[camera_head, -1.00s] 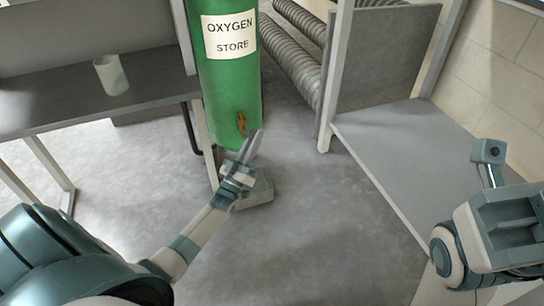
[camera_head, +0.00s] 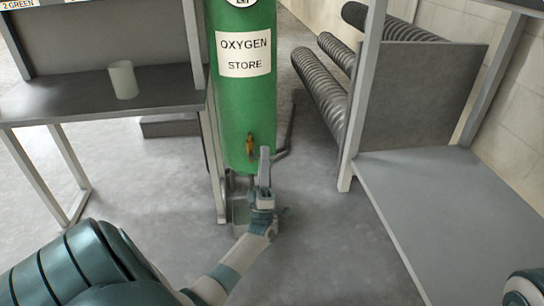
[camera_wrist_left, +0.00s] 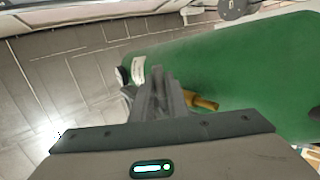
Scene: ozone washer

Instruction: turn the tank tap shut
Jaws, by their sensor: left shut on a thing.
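The green oxygen tank (camera_head: 243,105) stands upright with a white "OXYGEN STORE" label. Its small brass tap (camera_head: 250,145) sticks out low on its front. My left gripper (camera_head: 264,158) is at the tap, its fingers pointing up just beside and in front of it. In the left wrist view the gripper fingers (camera_wrist_left: 158,88) are close together, and the brass tap (camera_wrist_left: 204,102) shows just to their right against the green tank (camera_wrist_left: 225,70). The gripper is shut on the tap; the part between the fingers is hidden. My right gripper is out of view.
A dark table (camera_head: 60,100) with a pale cup (camera_head: 123,80) stands to the left, its leg close to the tank. Ribbed hoses (camera_head: 322,80) and a grey shelf frame (camera_head: 450,190) are to the right. The floor (camera_head: 330,240) in front is clear.

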